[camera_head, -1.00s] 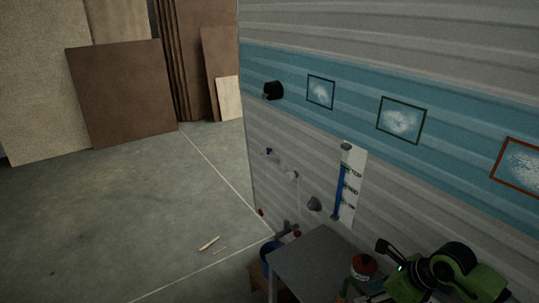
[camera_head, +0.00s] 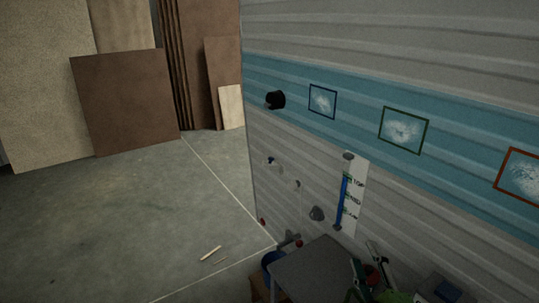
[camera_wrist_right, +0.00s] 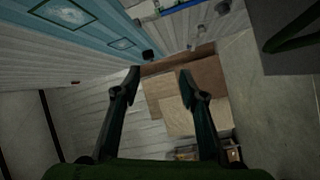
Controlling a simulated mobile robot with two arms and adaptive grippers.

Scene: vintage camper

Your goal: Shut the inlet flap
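The inlet flap cannot be picked out for sure. Small fittings sit on the camper's side wall in the head view: a black round one (camera_head: 275,100) on the blue band, a small one with a blue part (camera_head: 270,161), a small pale one (camera_head: 297,185) and a grey round one (camera_head: 316,213). My right gripper (camera_head: 368,268) is low in the head view, over the table area and to the right of these fittings, apart from them. In the wrist view its two fingers (camera_wrist_right: 159,76) are spread with nothing between them. My left gripper is not in view.
A grey table (camera_head: 312,265) stands against the wall, with a red item (camera_head: 371,275) partly behind my fingers. A level gauge with a blue tube (camera_head: 343,200) and framed pictures (camera_head: 403,130) are on the wall. Floor at left is mostly clear, with a small stick (camera_head: 211,253).

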